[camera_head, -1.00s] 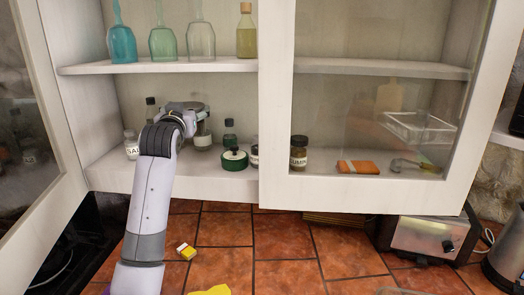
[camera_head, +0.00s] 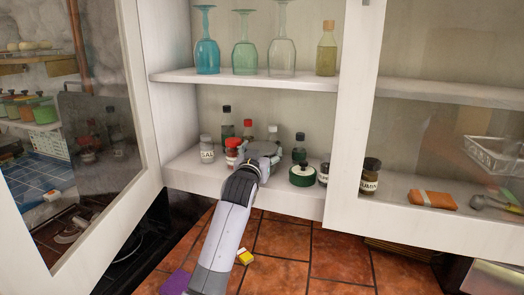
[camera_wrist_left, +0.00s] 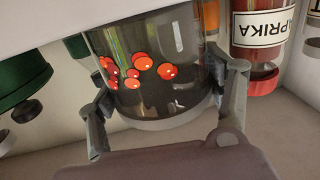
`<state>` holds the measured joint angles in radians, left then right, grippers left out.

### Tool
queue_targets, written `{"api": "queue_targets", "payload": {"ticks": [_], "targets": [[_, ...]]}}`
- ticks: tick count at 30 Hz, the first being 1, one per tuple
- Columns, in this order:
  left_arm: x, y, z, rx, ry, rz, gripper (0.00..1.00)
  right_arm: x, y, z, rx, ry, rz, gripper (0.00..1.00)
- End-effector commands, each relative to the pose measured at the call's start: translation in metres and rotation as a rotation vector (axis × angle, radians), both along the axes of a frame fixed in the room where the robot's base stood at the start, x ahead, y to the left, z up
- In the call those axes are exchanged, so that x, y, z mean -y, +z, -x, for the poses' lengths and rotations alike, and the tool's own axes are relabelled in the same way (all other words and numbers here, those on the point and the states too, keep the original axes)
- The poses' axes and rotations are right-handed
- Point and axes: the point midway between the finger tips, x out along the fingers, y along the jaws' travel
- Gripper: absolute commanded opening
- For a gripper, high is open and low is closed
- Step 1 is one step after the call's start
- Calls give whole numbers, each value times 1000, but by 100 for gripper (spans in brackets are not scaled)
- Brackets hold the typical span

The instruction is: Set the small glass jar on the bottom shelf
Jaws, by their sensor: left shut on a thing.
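The small glass jar (camera_wrist_left: 150,70), clear with several red balls inside, fills the middle of the left wrist view. My left gripper (camera_wrist_left: 168,85) is shut on it, one finger on each side. In the head view my left gripper (camera_head: 262,152) is inside the cabinet over the bottom shelf (camera_head: 185,168), and it mostly hides the jar. I cannot tell whether the jar's base touches the shelf. My right gripper is not in view.
A red-lidded paprika jar (camera_head: 232,152) and a salt jar (camera_head: 207,148) stand left of the gripper. A round green pot (camera_head: 304,175) and a small labelled jar (camera_head: 324,173) stand right. Bottles stand behind. Glasses stand on the shelf above (camera_head: 240,78). An open glass door (camera_head: 75,110) is at left.

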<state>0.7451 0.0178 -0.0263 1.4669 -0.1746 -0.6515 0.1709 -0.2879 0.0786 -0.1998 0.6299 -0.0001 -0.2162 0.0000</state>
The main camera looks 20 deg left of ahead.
Motion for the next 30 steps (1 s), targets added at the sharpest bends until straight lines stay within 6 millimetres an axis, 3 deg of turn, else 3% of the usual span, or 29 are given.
{"api": "queue_targets", "payload": {"ticks": [5,6,9,22,30], "targets": [[0,0,0,3,0,0,36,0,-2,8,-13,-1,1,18],[0,-1,0,0,0,0,75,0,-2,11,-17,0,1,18],[0,-1,0,0,0,0,81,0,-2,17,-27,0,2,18],[0,-1,4,-1,0,0,82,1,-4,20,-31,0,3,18],[4,-2,41,1,-1,0,82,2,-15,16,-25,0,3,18]]}}
